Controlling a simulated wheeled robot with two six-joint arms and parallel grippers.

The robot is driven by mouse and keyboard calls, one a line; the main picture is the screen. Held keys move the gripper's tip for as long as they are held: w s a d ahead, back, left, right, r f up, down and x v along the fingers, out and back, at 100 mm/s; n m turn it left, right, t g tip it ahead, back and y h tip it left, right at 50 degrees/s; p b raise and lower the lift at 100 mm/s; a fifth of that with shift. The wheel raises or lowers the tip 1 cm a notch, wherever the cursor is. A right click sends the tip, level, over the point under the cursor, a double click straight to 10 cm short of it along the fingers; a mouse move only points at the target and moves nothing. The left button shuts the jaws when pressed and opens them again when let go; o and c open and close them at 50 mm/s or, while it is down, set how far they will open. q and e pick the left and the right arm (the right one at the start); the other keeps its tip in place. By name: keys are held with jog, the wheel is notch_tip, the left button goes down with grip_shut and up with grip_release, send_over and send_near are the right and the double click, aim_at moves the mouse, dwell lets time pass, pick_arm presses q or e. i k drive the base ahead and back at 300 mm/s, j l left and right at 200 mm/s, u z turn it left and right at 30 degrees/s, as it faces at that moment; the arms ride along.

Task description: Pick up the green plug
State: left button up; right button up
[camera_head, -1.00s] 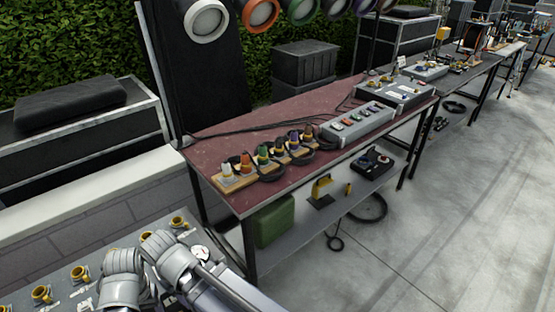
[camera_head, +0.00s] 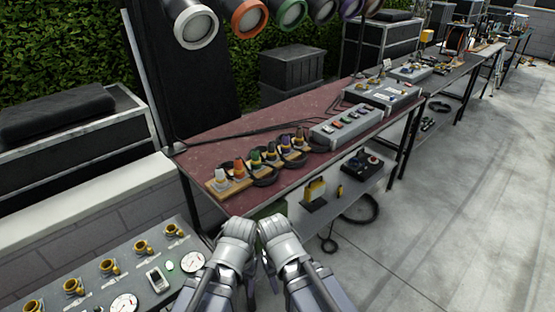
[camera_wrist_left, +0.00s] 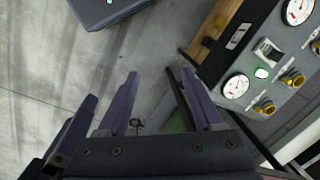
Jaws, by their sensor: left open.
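The green plug (camera_head: 256,158) stands upright in a row of coloured plugs on a wooden strip along the near edge of the red-brown table, in the head view. It sits between an orange plug and darker ones. My left gripper (camera_wrist_left: 160,85) is open and empty in the left wrist view, its purple fingers apart above the floor. In the head view, my two grey wrists are side by side below the table's near-left corner, short of the plug. They hide most of the fingers. My right gripper's jaws cannot be made out. The green plug is not visible in the wrist view.
A grey panel (camera_head: 100,280) with gauges and yellow fittings lies at the lower left, close to my left arm; it also shows in the wrist view (camera_wrist_left: 285,80). Black cables cross the table (camera_head: 215,145). A grey power box (camera_head: 345,125) stands right of the plugs. Open floor lies right.

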aim_at(254, 154)
jog(key=i+l, duration=0.2)
jog(key=l, duration=0.15)
jog(key=i+l, duration=0.45)
jog(key=l, duration=0.25)
jog(key=i+l+u, duration=0.35)
jog(key=k+l, duration=0.05)
jog(key=k, duration=0.05)
